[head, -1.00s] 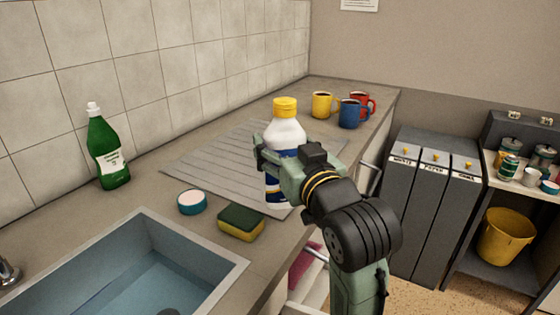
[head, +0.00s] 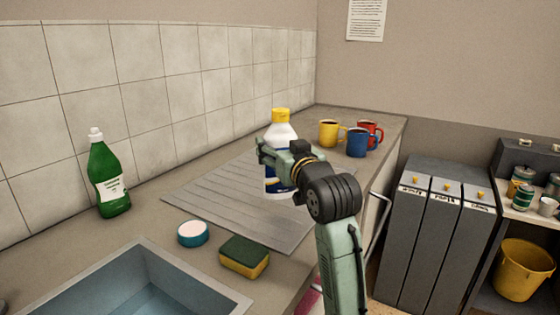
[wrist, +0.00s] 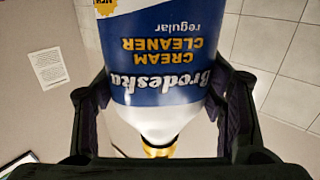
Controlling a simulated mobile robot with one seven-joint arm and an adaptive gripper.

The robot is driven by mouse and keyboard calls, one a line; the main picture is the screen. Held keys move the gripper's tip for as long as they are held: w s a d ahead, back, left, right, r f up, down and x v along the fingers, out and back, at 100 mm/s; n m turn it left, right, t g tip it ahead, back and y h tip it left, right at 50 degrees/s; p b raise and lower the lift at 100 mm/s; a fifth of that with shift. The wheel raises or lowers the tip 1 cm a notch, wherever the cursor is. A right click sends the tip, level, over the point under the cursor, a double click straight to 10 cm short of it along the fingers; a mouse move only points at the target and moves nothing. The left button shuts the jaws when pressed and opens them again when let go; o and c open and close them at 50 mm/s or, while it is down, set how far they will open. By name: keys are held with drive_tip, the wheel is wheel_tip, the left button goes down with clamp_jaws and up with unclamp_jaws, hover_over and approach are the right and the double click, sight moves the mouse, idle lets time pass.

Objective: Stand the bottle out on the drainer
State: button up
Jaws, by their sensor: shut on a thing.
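The bottle (head: 280,133) is white with a yellow cap and a blue label, upright over the right part of the grey ribbed drainer (head: 215,204). My gripper (head: 274,160) is shut around the bottle's middle. In the wrist view the bottle (wrist: 158,85) sits between both fingers, its "Brodeska cream cleaner" label upside down and its cap toward the lower edge. My gripper hides part of the label in the head view. I cannot tell whether the bottle's base touches the drainer.
A green bottle (head: 106,178) stands by the tiled wall. A blue-and-white tub (head: 192,233) and a sponge (head: 244,257) lie between drainer and sink (head: 130,290). Yellow (head: 328,133), blue (head: 357,142) and red (head: 371,132) mugs stand behind. Grey bins (head: 430,240) are at right.

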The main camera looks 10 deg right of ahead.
drive_tip(key=shift+w+d+r, duration=0.1)
drive_tip(key=shift+w, duration=0.35)
wheel_tip(320, 180, down, 4)
drive_tip(key=b, duration=0.3)
drive_tip(key=shift+w+r, duration=0.1)
drive_tip(key=shift+r, duration=0.1)
drive_tip(key=shift+f, duration=0.15)
drive_tip(key=o, duration=1.9)
drive_tip(key=shift+c, duration=0.2)
